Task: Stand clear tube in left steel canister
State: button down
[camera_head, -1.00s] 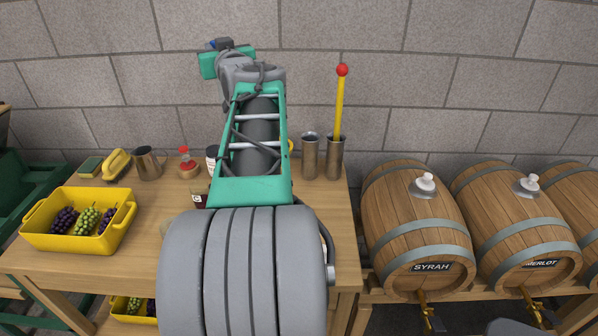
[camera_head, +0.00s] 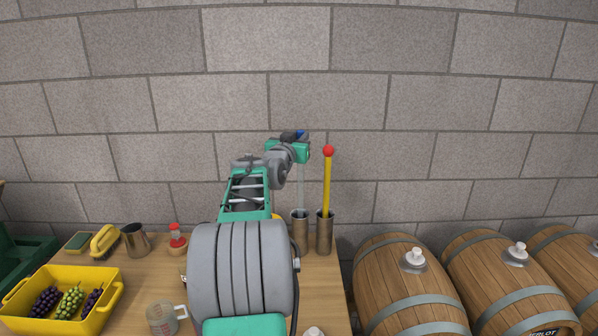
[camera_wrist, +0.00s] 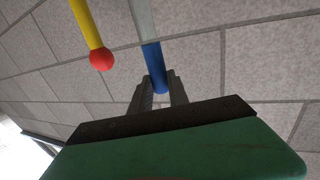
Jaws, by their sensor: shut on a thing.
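The clear tube (camera_head: 301,187) hangs upright below my gripper (camera_head: 301,140), above the left steel canister (camera_head: 300,231). Its lower end meets the canister's mouth in the head view; I cannot tell whether it is inside or just over or behind the rim. In the wrist view my gripper (camera_wrist: 158,92) is shut on the tube's blue end (camera_wrist: 154,66), and the clear part (camera_wrist: 142,18) runs away from it. The right steel canister (camera_head: 324,236) holds a yellow rod (camera_head: 327,185) with a red ball on top.
A yellow crate of grapes (camera_head: 106,310), a measuring jug (camera_head: 161,318), a steel pitcher (camera_head: 135,240), a red-topped bottle (camera_head: 177,238) and a yellow brush (camera_head: 104,241) stand on the table. Barrels (camera_head: 405,290) lie to the right. The yellow rod stands close beside the tube.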

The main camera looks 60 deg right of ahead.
notch_tip(320, 180, down, 8)
jog(key=c, duration=1.3)
grip_release()
jog(key=shift+o, duration=0.2)
